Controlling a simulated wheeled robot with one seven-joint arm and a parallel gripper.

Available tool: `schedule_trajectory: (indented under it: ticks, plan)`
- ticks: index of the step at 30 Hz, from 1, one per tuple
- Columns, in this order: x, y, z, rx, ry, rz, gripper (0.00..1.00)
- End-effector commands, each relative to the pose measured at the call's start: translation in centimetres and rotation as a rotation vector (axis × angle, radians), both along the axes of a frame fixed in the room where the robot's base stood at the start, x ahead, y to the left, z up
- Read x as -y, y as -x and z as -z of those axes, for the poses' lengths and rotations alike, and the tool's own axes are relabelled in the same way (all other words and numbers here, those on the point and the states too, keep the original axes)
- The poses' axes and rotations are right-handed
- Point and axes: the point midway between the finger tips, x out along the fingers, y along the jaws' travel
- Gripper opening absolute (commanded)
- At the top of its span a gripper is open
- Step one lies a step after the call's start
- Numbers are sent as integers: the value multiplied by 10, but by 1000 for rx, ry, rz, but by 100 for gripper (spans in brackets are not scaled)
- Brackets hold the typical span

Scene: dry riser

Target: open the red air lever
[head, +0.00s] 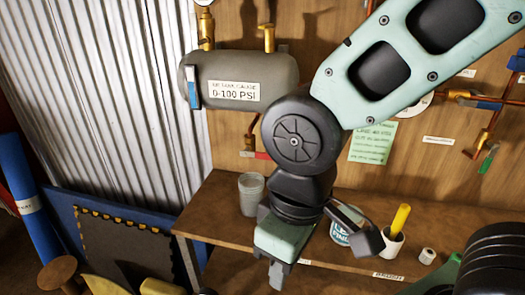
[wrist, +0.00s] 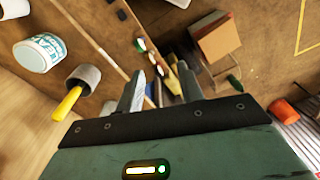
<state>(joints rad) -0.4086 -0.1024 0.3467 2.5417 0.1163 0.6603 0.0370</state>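A small red lever (head: 262,155) shows in the head view on the brass pipe below the grey tank (head: 240,80), partly hidden behind my arm. The tank is labelled 0-100 PSI and is fixed to the wooden wall. My gripper (head: 318,250) hangs low in front of the bench, below and to the right of the lever and well apart from it. In the wrist view my gripper's two fingers (wrist: 160,88) are spread with nothing between them. The red lever is not seen in the wrist view.
A blue lever (head: 192,94) is at the tank's left end. A green-handled lever (head: 488,160) is on pipes at right. The bench (head: 215,205) holds a grey cup (head: 251,193), a labelled tub (head: 342,232) and a pot with a yellow handle (head: 399,220).

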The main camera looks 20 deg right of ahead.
Motion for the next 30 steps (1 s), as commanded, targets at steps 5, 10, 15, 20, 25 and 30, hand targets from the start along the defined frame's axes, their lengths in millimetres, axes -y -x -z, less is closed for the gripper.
schedule_trajectory:
  ticks: [5,10,15,20,25,30]
  plan:
    - [-6,-45,-46,17,-3,234,0]
    - [2,-112,-98,66,15,595,0]
    - [20,-173,-141,150,36,929,0]
    - [38,-210,-169,227,44,1143,0]
    - [47,-226,-181,268,45,1242,0]
    - [48,-227,-180,273,44,1256,0]
